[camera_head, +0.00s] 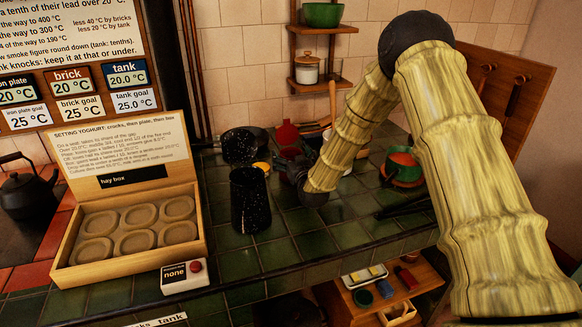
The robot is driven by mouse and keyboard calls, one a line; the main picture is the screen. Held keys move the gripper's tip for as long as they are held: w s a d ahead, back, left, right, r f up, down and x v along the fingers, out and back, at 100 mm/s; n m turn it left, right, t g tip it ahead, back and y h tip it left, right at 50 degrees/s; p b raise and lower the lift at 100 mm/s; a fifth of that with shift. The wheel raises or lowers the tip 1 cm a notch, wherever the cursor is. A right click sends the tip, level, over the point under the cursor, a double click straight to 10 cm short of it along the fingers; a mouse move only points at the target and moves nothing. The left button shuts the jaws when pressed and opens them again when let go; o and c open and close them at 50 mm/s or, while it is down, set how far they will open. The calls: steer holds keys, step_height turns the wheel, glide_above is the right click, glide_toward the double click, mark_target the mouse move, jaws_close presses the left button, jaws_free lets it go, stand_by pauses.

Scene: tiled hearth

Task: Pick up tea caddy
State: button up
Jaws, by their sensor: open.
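No thing in view is clearly labelled as the tea caddy. A red container (287,133) stands on the green tiles behind my gripper, and its lower part is hidden; it may be the caddy. A white lidded jar (306,69) stands on the small wall shelf. My gripper (284,164) is low over the tiles at the end of my arm, open, with its fingers small and partly hidden. It is in front of the red container and right of a black speckled pot (249,199). I cannot tell whether it touches anything.
A wooden hay box (124,262) with round hollows stands at left, near a dark kettle (27,190). A black pan (244,140) is behind the speckled pot. Front middle tiles (285,252) are clear.

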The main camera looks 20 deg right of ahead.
steer(key=shift+w, duration=0.1)
steer(key=c, duration=1.7)
steer(key=shift+r, duration=0.15)
steer(key=shift+r, duration=0.55)
steer(key=shift+s+r+b, duration=0.2)
steer(key=shift+r+b, duration=0.1)
steer(key=shift+r, duration=0.25)
steer(key=shift+s+r+b, duration=0.2)
steer(key=shift+r+b, duration=0.05)
steer(key=shift+r, duration=0.25)
steer(key=s+d+r+b, duration=0.1)
steer(key=s+b, duration=0.1)
steer(key=s, duration=1.3)
steer(key=shift+d+r, duration=0.25)
